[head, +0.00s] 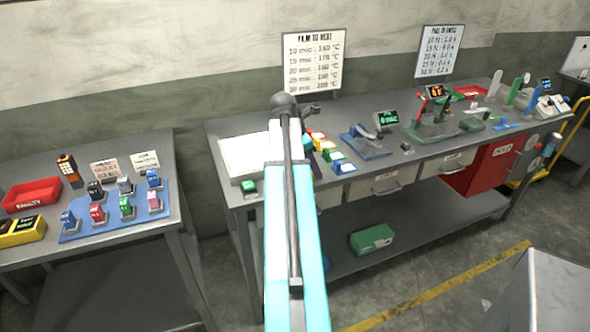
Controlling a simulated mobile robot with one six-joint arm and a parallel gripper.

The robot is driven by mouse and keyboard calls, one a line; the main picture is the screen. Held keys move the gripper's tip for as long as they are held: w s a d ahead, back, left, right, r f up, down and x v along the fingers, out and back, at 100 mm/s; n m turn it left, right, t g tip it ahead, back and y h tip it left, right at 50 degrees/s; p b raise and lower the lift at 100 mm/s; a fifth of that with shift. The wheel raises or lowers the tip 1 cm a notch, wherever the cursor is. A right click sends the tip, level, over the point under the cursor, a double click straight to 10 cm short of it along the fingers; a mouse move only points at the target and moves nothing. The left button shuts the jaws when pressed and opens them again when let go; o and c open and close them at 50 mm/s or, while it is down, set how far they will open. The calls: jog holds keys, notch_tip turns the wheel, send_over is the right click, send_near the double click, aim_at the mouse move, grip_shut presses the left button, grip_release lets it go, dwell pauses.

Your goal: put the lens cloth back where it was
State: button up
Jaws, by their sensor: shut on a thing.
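My arm (291,220) rises through the middle of the head view and ends over the near left part of the long workbench (227,128). A small dark part of my gripper (311,111) shows just right of the arm's top joint. Its fingertips are hidden. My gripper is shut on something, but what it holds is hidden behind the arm. I cannot pick out the lens cloth with certainty anywhere in the view.
A white tray (243,157) and several coloured blocks (328,148) lie by my arm. Instruments (385,118) and stands crowd the bench to the right. A second table (105,240) stands left, across a gap.

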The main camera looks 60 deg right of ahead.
jog(key=w, duration=0.3)
jog(key=w+a, duration=0.1)
jog(key=shift+w+f+p, duration=0.25)
jog(key=shift+w+p, duration=0.15)
jog(key=shift+w, duration=0.1)
jog(key=shift+w, duration=0.2)
jog(key=shift+w+a+f+p, duration=0.1)
jog(key=shift+w+f+p, duration=0.15)
jog(key=shift+f, duration=0.2)
jog(key=shift+w+f+p, duration=0.1)
jog(key=shift+f+p, duration=0.2)
jog(key=shift+f, duration=1.05)
jog(key=shift+f, duration=0.1)
jog(key=o, duration=0.7)
jog(key=shift+o, duration=0.2)
